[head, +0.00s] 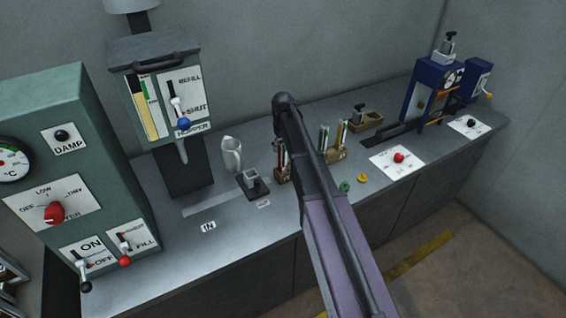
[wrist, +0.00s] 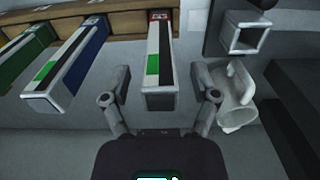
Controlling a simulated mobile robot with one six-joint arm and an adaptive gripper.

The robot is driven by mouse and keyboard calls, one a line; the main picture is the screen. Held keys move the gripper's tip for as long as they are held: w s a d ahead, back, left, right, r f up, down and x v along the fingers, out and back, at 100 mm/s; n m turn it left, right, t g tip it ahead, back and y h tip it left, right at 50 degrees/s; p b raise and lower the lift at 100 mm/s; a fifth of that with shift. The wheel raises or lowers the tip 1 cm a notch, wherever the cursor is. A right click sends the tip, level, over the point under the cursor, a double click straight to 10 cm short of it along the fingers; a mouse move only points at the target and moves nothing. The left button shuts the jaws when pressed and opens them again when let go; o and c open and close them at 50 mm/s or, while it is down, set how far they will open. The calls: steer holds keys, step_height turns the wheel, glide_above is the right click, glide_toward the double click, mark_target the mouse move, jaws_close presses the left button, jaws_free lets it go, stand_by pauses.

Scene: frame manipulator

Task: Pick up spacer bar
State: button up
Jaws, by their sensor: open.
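Several upright bars stand in wooden racks on the bench. In the wrist view a white, red-edged bar (wrist: 159,60) with a green patch stands between my gripper's (wrist: 159,98) two open fingers. The fingers are apart from it on both sides, and nothing is held. A blue bar (wrist: 82,57) and a green bar (wrist: 28,52) stand to its left. No bar is readably labelled as the spacer bar. In the head view my arm hides the gripper and part of the racks; a red-edged bar (head: 281,154) shows just left of the arm.
A white jug (head: 232,154) and a square hollow holder (head: 252,183) stand left of the racks. A green ring (head: 345,186) and a yellow ring (head: 363,178) lie near the front edge. Lever machines stand at the left and a blue press (head: 432,96) at the right.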

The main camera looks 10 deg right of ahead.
steer(key=shift+c, duration=0.2)
jaws_close()
steer(key=shift+r, duration=0.15)
stand_by(0.3)
step_height(320, 180, up, 10)
steer(key=p, duration=1)
steer(key=shift+s+f, duration=0.1)
steer(key=shift+f, duration=0.1)
stand_by(0.5)
